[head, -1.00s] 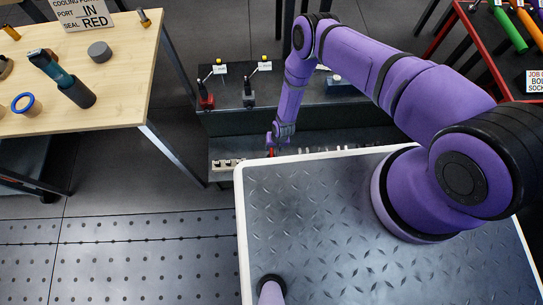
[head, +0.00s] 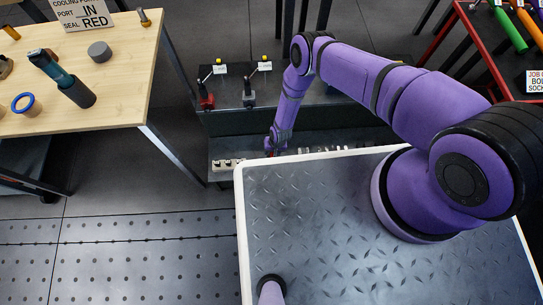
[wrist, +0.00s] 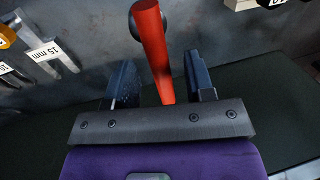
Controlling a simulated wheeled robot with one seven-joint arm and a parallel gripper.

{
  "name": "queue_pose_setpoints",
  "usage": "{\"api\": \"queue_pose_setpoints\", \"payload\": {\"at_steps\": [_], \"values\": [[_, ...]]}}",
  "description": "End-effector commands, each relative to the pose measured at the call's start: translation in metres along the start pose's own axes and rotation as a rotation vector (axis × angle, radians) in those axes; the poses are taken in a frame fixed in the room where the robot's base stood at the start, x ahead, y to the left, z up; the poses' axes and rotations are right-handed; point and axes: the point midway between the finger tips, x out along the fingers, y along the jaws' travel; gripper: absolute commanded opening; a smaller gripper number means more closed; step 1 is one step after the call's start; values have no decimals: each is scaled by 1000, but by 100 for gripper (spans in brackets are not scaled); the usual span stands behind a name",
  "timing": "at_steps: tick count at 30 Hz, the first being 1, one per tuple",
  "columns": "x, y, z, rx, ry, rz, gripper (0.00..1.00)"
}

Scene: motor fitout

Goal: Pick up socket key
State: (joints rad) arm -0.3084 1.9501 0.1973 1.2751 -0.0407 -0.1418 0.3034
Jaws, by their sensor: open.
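A red rod-like handle (wrist: 155,50) with a dark round part at its far end shows in the wrist view. It looks like the socket key, but its working end is not clear. My gripper (wrist: 162,78) is open, with one dark finger on each side of the red handle. A gap shows between the handle and each finger. In the head view my gripper (head: 275,146) is low at the dark shelf unit, just beyond my base's edge, and the key is mostly hidden there.
The wrist view shows a "15 mm" label (wrist: 45,52) and an orange-yellow part (wrist: 6,36) at left. In the head view, a pale block (head: 228,165) sits left of my gripper on the lower shelf. Small levers (head: 207,100) stand on the upper shelf (head: 300,117). A wooden table (head: 120,85) is at left.

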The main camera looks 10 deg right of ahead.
Motion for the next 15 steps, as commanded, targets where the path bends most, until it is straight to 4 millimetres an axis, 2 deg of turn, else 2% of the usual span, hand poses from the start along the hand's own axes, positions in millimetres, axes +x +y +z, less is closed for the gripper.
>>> {"api": "queue_pose_setpoints", "payload": {"at_steps": [12,13,15], "values": [[2,0,0,0,0,0,49],[2,0,0,0,0,0,44],[2,0,0,0,0,0,28]]}}
